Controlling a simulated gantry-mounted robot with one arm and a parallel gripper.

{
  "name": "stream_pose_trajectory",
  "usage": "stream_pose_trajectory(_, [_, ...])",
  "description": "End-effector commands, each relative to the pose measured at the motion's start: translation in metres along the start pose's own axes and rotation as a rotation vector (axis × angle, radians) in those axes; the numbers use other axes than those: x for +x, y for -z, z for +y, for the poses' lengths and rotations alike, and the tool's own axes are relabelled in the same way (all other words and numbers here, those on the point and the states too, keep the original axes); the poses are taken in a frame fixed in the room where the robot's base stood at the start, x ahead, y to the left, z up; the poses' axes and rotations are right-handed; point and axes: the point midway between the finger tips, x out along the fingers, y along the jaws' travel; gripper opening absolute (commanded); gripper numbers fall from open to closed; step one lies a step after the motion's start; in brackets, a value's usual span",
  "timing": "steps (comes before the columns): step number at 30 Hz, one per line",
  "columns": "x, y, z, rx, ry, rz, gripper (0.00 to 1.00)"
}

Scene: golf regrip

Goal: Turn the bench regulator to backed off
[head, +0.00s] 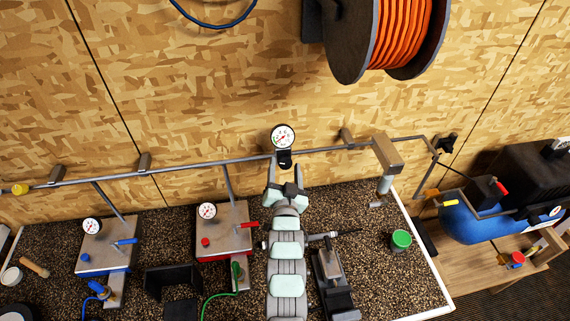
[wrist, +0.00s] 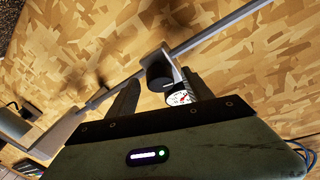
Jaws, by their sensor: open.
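The bench regulator is on the grey pipe along the back wall. Its round white gauge (head: 283,136) faces out, with a black knob (head: 285,157) below it. My gripper (head: 284,172) is open just below the knob in the head view. In the wrist view, the black knob (wrist: 158,73) shows between the spread fingers of my gripper (wrist: 161,80), and part of the gauge (wrist: 181,98) shows beside the right finger. The fingers look apart from the knob, and I cannot tell how deep it sits between them. The knob's turn position cannot be read.
Two steel units with gauges, one blue-trimmed (head: 108,250) and one red-trimmed (head: 225,235), stand on the bench to the left. A clamp (head: 333,285) and green-lidded pot (head: 401,240) are to the right. The pipe (head: 200,168) runs behind. An orange hose reel (head: 385,40) hangs above.

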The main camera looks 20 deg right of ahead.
Motion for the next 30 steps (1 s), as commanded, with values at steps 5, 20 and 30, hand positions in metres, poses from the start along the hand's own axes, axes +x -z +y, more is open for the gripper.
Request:
stream_pose_trajectory(5, [0.009,0.0007,0.0004,0.001,-0.001,0.0,0.59])
stream_pose_trajectory(20, [0.0101,-0.0002,0.0003,0.0,0.0,-0.001,0.43])
stream_pose_trajectory(30, [0.0101,0.0,0.0002,0.0,0.0,0.0,0.15])
